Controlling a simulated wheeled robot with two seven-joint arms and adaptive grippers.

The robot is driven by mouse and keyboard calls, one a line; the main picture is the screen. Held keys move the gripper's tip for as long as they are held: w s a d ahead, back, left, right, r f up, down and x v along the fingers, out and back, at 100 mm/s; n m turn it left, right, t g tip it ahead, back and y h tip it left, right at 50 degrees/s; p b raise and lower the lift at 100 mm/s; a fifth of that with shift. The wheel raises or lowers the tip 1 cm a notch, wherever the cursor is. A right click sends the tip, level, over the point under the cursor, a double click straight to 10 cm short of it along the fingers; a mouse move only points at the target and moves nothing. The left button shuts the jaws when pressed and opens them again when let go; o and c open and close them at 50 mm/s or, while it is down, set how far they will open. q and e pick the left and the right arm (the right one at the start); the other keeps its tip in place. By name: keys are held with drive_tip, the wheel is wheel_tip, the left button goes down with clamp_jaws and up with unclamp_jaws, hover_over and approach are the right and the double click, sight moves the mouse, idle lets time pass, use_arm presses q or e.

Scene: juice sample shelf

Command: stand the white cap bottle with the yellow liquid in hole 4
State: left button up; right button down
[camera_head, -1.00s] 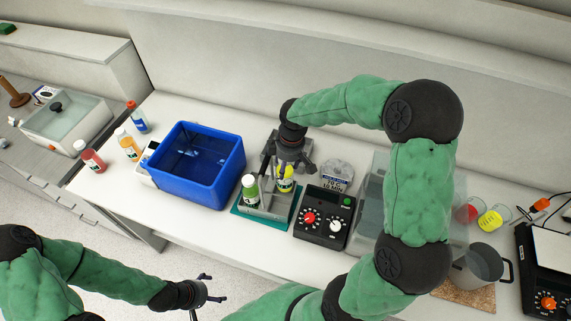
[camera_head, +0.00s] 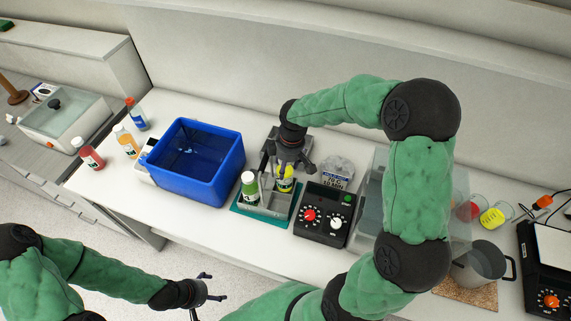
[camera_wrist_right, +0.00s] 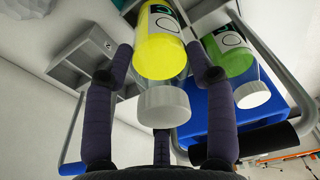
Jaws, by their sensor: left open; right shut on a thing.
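The white cap bottle with yellow liquid (camera_head: 286,184) is at the right end of a grey rack (camera_head: 266,208) on a teal base. In the right wrist view the bottle (camera_wrist_right: 160,45) is between the fingers, its white cap (camera_wrist_right: 163,104) towards my palm. My right gripper (camera_head: 291,166) is shut on it from above. The bottle's foot is hidden, so I cannot tell whether it is seated in a hole. Hole numbers are not readable. A green bottle (camera_head: 249,187) stands at the rack's left; it also shows in the wrist view (camera_wrist_right: 232,58). My left gripper (camera_head: 201,292) is open and empty, off the table's front edge.
A blue crate (camera_head: 236,167) stands left of the rack, close by. A black control box (camera_head: 322,218) stands close on its right. Further left are an orange bottle (camera_head: 126,143), a red one (camera_head: 90,154) and a blue one (camera_head: 136,114).

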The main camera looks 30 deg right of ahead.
drive_tip(key=shift+f+b, duration=0.9)
drive_tip(key=shift+f, duration=0.45)
idle(0.6)
drive_tip(key=shift+s+f, duration=0.1)
drive_tip(key=shift+f, duration=0.1)
drive_tip(key=c, duration=0.6)
unclamp_jaws()
drive_tip(key=shift+o, duration=1.3)
drive_tip(key=shift+s+f, duration=0.1)
